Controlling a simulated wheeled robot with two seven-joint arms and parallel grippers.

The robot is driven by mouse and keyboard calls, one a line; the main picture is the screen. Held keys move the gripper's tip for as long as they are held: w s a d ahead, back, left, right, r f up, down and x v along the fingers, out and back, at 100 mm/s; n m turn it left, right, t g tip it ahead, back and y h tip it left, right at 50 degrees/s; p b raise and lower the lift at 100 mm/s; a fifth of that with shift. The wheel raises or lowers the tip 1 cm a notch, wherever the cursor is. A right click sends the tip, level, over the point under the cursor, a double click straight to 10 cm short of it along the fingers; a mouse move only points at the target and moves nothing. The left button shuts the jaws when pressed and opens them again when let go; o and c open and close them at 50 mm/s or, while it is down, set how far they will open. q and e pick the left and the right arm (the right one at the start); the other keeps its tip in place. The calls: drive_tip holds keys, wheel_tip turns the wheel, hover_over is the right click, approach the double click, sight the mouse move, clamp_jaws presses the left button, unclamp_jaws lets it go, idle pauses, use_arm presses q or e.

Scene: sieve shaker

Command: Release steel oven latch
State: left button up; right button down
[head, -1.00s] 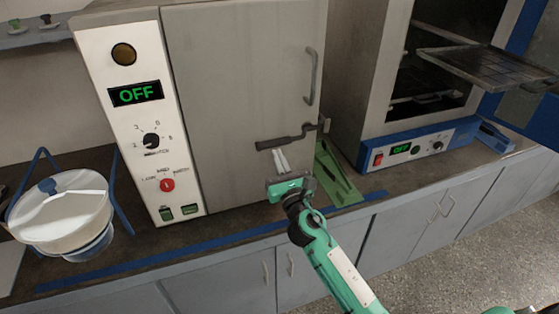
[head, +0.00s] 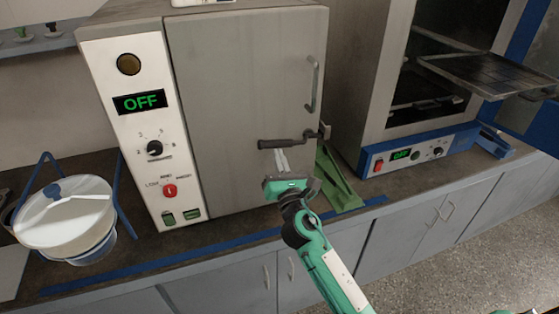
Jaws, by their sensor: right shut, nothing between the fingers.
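The steel oven (head: 235,85) stands on the counter with its door closed and its display reading OFF. Its latch is a dark lever (head: 285,143) lying roughly level across the lower right of the door, with its pivot near the door's right edge. A vertical door handle (head: 314,85) is above it. My right gripper (head: 281,158) points up at the door just below the lever, fingers together and empty. The fingertips are close under the lever's grip; I cannot tell whether they touch it. My left gripper is not in view.
A green dustpan-like tray (head: 338,182) lies right of the gripper. A blue-based oven (head: 420,145) with its door open and a rack (head: 490,75) pulled out stands at the right. A white lidded pot (head: 66,215) sits at the left. A blue strip (head: 170,260) runs along the counter's front.

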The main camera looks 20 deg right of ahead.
drive_tip(key=d+r+m+g+h+p, duration=0.2)
drive_tip(key=d+r+m+h+p, duration=0.2)
drive_tip(key=r+m+p, duration=0.5)
drive_tip(key=shift+m, duration=1.7)
drive_tip(key=shift+w+f, duration=0.1)
drive_tip(key=shift+f, duration=0.05)
